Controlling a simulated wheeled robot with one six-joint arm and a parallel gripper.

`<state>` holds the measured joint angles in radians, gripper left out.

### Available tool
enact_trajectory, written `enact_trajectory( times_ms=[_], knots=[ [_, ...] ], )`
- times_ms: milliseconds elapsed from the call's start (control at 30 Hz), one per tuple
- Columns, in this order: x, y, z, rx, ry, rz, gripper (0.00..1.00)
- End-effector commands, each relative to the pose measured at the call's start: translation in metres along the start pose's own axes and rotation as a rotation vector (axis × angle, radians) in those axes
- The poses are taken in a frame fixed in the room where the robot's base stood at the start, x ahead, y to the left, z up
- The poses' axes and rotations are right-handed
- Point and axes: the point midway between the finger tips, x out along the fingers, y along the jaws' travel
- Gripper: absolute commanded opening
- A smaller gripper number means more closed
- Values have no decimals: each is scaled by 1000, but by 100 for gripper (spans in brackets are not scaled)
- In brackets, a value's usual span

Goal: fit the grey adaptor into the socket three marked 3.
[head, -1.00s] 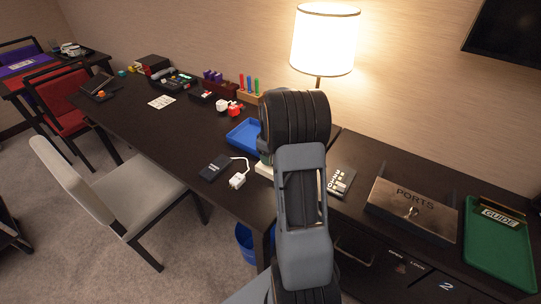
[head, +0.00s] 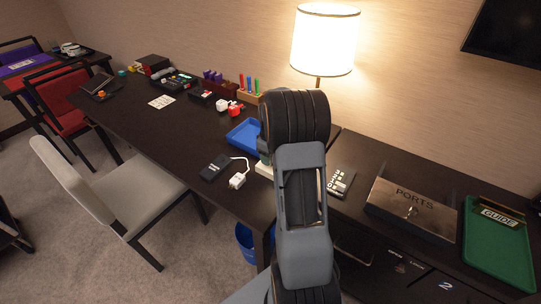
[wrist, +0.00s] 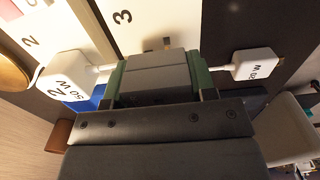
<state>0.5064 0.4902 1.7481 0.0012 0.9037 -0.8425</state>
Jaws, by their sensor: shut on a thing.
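The grey adaptor (wrist: 157,72) is held between the green finger pads of my gripper (wrist: 158,80) in the wrist view. Small brass-coloured parts show at its far end, pointing toward a white panel (wrist: 150,22). The socket three marking, a black 3 (wrist: 122,17), is printed on this panel, left of and beyond the adaptor. A gap or contact between adaptor and panel cannot be made out, and the socket openings are hidden.
White blocks with stubs flank the gripper in the wrist view, one left (wrist: 64,77) and one right (wrist: 254,65). In the head view, a blue tray (head: 243,134), a dark device (head: 215,167) and a corded white charger (head: 237,181) lie near my arm. The PORTS box (head: 412,208) stands right.

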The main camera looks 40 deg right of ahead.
Motion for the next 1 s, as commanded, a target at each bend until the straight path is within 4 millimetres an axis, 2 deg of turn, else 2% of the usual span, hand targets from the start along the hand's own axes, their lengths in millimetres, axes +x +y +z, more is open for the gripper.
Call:
enact_trajectory(
  times_ms=[600,1000],
  knots=[
    [0,0,0,0,0,0,25],
    [8,0,0,0,0,0,25]
  ],
)
